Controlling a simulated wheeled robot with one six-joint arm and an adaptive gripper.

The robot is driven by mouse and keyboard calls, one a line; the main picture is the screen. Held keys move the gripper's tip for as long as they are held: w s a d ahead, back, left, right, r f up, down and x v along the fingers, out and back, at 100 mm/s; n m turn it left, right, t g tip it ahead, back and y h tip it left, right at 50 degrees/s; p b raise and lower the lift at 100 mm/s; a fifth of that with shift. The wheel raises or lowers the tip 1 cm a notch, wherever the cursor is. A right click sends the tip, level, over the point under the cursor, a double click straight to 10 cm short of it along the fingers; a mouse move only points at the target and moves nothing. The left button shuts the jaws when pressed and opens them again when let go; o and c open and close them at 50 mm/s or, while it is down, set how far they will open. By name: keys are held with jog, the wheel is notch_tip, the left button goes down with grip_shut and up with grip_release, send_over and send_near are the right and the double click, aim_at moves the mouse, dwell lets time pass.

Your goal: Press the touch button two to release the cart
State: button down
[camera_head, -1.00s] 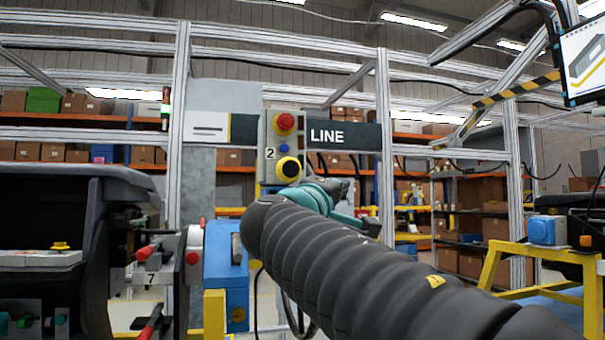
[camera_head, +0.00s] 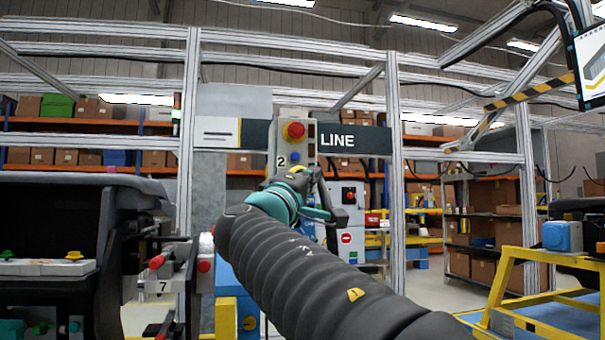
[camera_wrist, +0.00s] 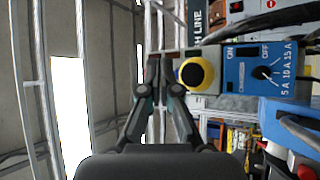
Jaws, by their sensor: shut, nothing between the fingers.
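A grey button box (camera_head: 283,147) marked 2 hangs on the frame, with a red button (camera_head: 294,130) on a yellow base and a small blue button (camera_head: 295,157). Its black touch button with a yellow ring (camera_wrist: 195,74) shows in the wrist view; in the head view my arm covers most or all of it. My gripper (camera_wrist: 160,66) is shut and empty. In the wrist view its fingertips lie just left of the yellow ring; I cannot tell whether they touch the box. No cart can be made out with certainty.
A blue box with a dial (camera_wrist: 266,73) is right of the touch button in the wrist view. A LINE sign (camera_head: 352,140) and an aluminium post (camera_head: 395,170) stand right of the button box. A yellow stand (camera_head: 515,285) is at right, a black dashboard (camera_head: 60,215) at left.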

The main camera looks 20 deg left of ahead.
jog(key=w+a+p, duration=0.3)
jog(key=w, duration=0.2)
jog(key=shift+w+a, duration=0.15)
jog(key=shift+w, duration=0.1)
jog(key=shift+w, duration=0.1)
dwell(1.3)
jog(key=shift+w+a, duration=0.2)
jog(key=shift+w, duration=0.05)
jog(key=shift+w+a, duration=0.25)
jog(key=shift+w, duration=0.15)
dwell(0.9)
jog(key=shift+s, duration=0.1)
jog(key=shift+s+d+b, duration=0.45)
jog(key=shift+s+b, duration=0.25)
jog(key=shift+b, duration=0.2)
